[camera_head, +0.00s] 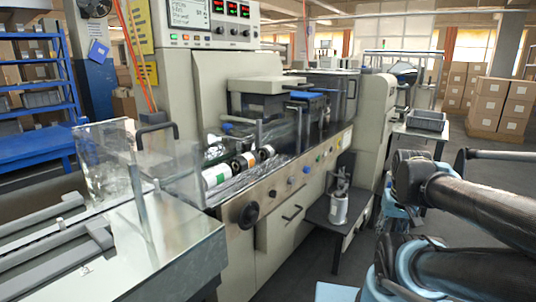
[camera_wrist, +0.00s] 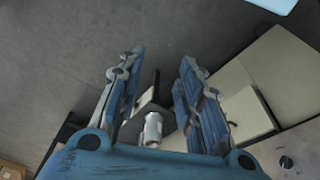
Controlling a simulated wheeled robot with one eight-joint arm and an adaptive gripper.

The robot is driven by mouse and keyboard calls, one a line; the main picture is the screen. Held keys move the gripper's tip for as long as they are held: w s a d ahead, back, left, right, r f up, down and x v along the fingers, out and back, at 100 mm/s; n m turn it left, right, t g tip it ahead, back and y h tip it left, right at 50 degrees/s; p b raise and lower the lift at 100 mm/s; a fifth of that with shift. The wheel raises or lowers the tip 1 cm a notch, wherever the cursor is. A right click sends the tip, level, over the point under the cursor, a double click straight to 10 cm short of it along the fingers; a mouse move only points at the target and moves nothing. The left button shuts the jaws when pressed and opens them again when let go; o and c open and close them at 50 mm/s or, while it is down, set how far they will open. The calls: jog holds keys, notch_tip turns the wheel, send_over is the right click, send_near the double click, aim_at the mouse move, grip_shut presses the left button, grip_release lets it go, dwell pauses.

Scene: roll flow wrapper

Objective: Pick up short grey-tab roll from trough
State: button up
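In the head view several rolls lie in the trough (camera_head: 236,182) on the front of the wrapper. One is a white roll with a green end (camera_head: 216,175). Behind it are a dark-and-white roll (camera_head: 244,162) and another dark-ended roll (camera_head: 266,153). I cannot tell a grey tab on any of them. My gripper (camera_wrist: 161,58) is open and empty in the wrist view, with its two blue fingers wide apart. It points at the floor and the machine's side, away from the rolls. The rolls do not show in the wrist view.
A small side shelf (camera_head: 320,213) holds a white-grey canister (camera_head: 339,208), which shows between my fingers in the wrist view (camera_wrist: 153,130). A clear guard panel (camera_head: 104,160) stands left of the trough. A grey bin (camera_head: 427,120) sits behind my arm. Floor is open at right.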

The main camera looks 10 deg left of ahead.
jog(key=o, duration=1)
jog(key=shift+w+a+r+n, duration=0.15)
jog(key=shift+a+r, duration=0.1)
jog(key=shift+r, duration=0.35)
jog(key=shift+w+a+r+n, duration=0.1)
jog(key=shift+a+r+n, duration=0.1)
jog(key=shift+r, duration=0.35)
jog(key=shift+c, duration=0.2)
jog(key=w+a+r+n+y, duration=0.4)
jog(key=w+a+r+n, duration=0.5)
jog(key=w+a+r, duration=1.4)
jog(key=w+a+r+n+y, duration=0.1)
jog(key=w+a+n, duration=0.1)
jog(key=a, duration=0.5)
jog(key=w+a+r+n+y, duration=0.1)
jog(key=a+n, duration=0.1)
jog(key=a, duration=0.5)
send_near(267, 146)
jog(key=x, duration=0.5)
jog(key=shift+s+a+r, duration=0.1)
jog(key=shift+s+a, duration=0.05)
jog(key=shift+s, duration=0.1)
jog(key=shift+d+x, duration=0.1)
jog(key=shift+x, duration=1.4)
jog(key=shift+d+x, duration=0.15)
jog(key=shift+x, duration=1.3)
